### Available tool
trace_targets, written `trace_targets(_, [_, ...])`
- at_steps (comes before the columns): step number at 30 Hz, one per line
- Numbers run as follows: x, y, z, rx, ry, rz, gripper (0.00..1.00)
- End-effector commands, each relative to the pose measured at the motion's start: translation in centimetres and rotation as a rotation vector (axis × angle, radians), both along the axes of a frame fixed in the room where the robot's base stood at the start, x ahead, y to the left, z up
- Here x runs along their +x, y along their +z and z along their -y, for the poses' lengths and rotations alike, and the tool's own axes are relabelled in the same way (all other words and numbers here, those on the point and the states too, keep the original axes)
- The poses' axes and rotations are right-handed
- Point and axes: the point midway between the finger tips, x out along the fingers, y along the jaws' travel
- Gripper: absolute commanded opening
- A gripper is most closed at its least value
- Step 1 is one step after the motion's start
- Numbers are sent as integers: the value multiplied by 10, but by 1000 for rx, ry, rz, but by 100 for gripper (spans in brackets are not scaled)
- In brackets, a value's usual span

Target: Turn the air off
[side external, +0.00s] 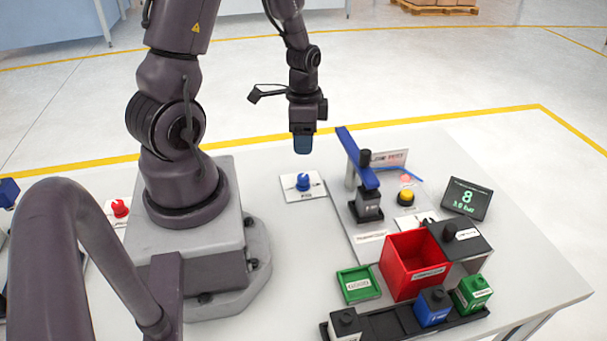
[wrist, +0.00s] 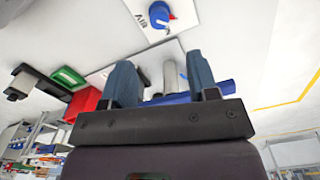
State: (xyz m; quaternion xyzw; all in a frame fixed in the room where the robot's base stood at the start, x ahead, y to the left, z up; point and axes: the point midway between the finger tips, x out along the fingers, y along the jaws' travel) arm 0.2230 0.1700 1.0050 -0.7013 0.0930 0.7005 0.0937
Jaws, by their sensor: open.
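The blue air knob (side external: 303,182) stands on a small white plate on the table, in front of my base. In the wrist view, the knob (wrist: 160,14) and the plate lettered "Air" (wrist: 146,24) are at the top, beyond my fingertips. My gripper (side external: 302,147) hangs above the knob, clear of it, pointing down. In the wrist view, my gripper's two blue-grey fingers (wrist: 161,75) stand apart with nothing held between them. The exact turn of the knob is too small to read.
A blue lever arm (side external: 356,155) on a post stands close right of the knob. A red knob (side external: 120,208) sits at the left.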

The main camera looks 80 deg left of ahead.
Motion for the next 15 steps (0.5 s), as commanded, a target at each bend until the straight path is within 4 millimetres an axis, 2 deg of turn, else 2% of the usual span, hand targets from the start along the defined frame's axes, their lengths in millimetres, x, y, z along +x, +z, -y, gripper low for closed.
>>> trace_targets(9, [-1,-62,1,-4,2,-6,54])
trace_targets(15, [-1,-91,1,-3,2,-3,54])
